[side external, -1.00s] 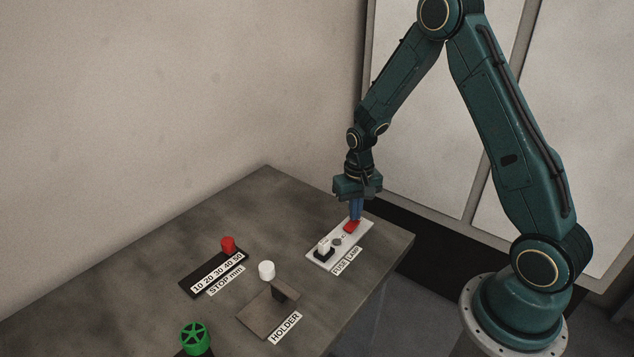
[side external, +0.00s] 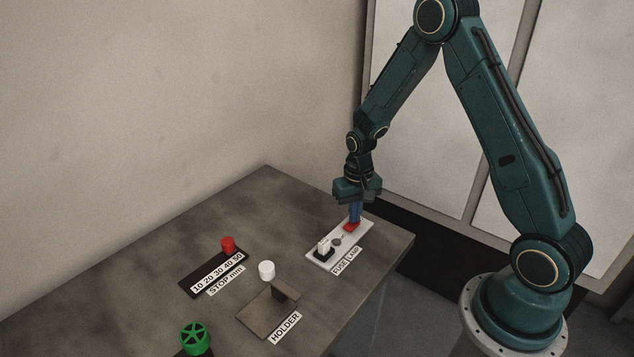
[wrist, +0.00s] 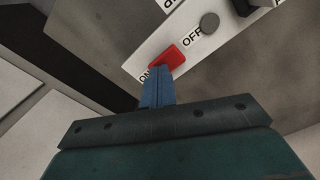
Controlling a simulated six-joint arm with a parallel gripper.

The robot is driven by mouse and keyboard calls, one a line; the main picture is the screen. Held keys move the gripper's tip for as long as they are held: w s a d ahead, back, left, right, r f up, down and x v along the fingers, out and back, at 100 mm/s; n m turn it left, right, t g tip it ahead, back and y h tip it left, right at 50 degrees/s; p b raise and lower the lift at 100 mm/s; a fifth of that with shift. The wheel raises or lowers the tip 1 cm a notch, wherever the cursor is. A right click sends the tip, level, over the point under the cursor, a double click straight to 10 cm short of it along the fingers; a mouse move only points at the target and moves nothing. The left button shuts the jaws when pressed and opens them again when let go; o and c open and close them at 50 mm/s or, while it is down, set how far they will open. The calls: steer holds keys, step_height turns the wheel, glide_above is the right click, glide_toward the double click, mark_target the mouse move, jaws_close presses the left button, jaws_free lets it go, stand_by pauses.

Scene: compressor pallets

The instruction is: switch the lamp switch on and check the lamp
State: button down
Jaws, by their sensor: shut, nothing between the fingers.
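The red lamp switch (side external: 350,227) sits on the white panel (side external: 318,258) at the table's right side. In the wrist view the switch (wrist: 174,57) lies between the ON and OFF marks. My gripper (side external: 355,221) points down with its blue fingers shut and empty. In the wrist view the fingertips (wrist: 160,70) are at the ON end of the switch and partly hide the ON mark; I cannot tell whether they press on it. The lamp (side external: 336,241) is a small round grey dome beside the switch; it also shows in the wrist view (wrist: 209,23) and looks grey and unlit.
A white fuse in a black base (side external: 323,249) stands on the same panel. To the left are a black stop scale with a red knob (side external: 228,244), a white cylinder (side external: 267,270), a brown holder (side external: 262,312) and a green handwheel (side external: 194,337). The table's back is clear.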

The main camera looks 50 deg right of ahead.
steer(key=shift+r, duration=0.1)
steer(key=shift+r, duration=3.35)
steer(key=shift+r, duration=0.1)
steer(key=s+a+r+n+t, duration=0.15)
steer(key=s+a+r, duration=0.25)
steer(key=r, duration=0.4)
steer(key=s+a+r+n+t, duration=0.1)
steer(key=s+a+r+n, duration=0.2)
steer(key=r, duration=0.5)
steer(key=s+a+r+t, duration=0.1)
steer(key=s+a+r, duration=0.1)
steer(key=s, duration=0.5)
steer(key=s+a+r+n+t, duration=0.1)
steer(key=s+a+r+t, duration=0.1)
steer(key=s, duration=0.5)
steer(key=shift+a+r, duration=0.35)
steer(key=shift+r, duration=0.5)
